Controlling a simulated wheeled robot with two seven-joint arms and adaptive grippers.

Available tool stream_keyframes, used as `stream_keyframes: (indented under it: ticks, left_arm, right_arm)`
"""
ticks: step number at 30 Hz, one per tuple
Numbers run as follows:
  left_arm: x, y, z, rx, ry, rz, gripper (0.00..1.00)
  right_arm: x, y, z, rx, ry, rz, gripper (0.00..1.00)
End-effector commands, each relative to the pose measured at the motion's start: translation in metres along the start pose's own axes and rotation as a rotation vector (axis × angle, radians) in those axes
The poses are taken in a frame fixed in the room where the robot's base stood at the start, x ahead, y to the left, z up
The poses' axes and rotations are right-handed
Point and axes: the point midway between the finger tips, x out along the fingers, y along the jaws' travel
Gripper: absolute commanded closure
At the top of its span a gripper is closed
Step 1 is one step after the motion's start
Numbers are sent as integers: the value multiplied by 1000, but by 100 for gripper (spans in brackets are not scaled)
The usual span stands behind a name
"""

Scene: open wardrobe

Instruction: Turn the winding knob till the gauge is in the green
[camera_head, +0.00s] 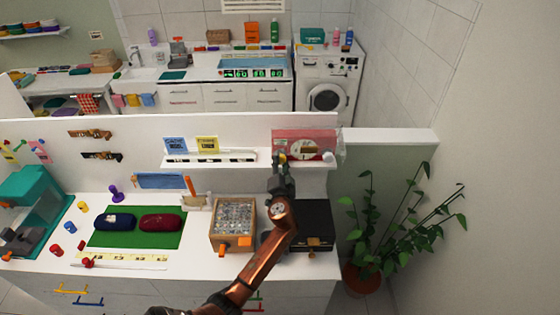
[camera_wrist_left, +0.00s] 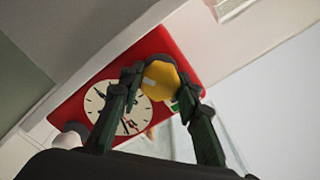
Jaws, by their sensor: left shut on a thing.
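A red box (camera_head: 318,138) with a round pale dial (camera_head: 303,150) is on the back wall's ledge. A yellow knob (camera_wrist_left: 161,82) is on the same red face, close beside the dial, which shows white with dark marks in the left wrist view (camera_wrist_left: 113,107). My left gripper (camera_head: 282,162) is at the knob, its two dark fingers (camera_wrist_left: 158,78) on either side of it and shut on it. The left finger covers part of the dial, so I cannot tell its full reading. My right gripper is out of view.
A black box (camera_head: 315,228) and a wooden tray of small clear pieces (camera_head: 234,216) stand on the counter below my left arm. A sign strip and blue and yellow cards (camera_head: 208,144) are left of the red box. A potted plant (camera_head: 375,240) is at right.

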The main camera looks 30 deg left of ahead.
Motion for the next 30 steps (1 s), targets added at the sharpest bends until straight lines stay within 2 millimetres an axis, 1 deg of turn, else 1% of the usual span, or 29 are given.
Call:
stream_keyframes:
  ticks: [17, 30]
  left_arm:
    - [0, -1, 1, 550, -4, 1, 94]
    - [0, -2, 2, 968, -5, 2, 94]
  right_arm:
    - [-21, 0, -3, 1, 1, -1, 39]
    - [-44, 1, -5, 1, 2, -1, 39]
